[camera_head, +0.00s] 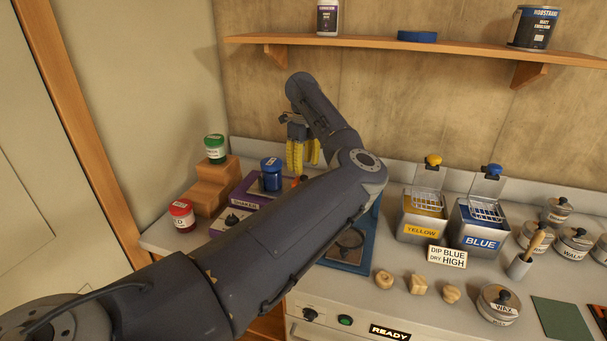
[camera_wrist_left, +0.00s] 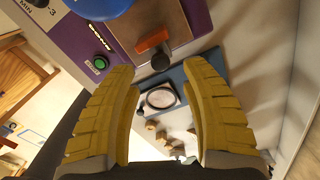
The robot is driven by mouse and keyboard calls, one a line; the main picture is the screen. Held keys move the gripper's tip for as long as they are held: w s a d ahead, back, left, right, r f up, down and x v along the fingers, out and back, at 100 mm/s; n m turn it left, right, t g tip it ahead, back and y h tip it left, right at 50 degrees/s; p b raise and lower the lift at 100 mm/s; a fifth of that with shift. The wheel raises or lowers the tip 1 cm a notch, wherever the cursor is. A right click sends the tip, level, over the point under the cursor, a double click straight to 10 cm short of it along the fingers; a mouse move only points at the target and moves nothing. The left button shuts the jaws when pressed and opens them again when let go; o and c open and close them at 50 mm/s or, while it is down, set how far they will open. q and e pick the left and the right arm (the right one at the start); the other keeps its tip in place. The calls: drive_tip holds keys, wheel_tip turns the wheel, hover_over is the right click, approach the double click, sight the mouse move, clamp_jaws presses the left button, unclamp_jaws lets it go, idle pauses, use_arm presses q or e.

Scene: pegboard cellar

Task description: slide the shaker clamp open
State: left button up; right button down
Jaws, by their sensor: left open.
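The purple shaker (camera_head: 236,205) stands on the counter at the left, partly hidden by my left arm. A blue jar (camera_head: 271,178) stands on it. The orange clamp handle (camera_wrist_left: 152,41) shows in the left wrist view, on a brown plate (camera_wrist_left: 140,18) beside the blue jar (camera_wrist_left: 191,8). My left gripper (camera_head: 303,166) has its yellow fingers pointing down just behind and right of the jar. In the left wrist view the fingers (camera_wrist_left: 158,72) are wide apart with nothing between them, and the handle lies just beyond their tips. My right gripper is not in view.
Green (camera_head: 215,149) and red (camera_head: 182,215) jars stand at the left by wooden steps (camera_head: 208,188). Yellow (camera_head: 422,222) and blue (camera_head: 478,228) dip tins stand to the right. A blue tray (camera_head: 360,256) lies partly under my arm. A wooden shelf (camera_head: 440,47) hangs above.

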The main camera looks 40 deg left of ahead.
sight(303, 177)
use_arm(q)
wheel_tip(303, 177, up, 8)
drive_tip(key=shift+f, duration=0.25)
idle(0.5)
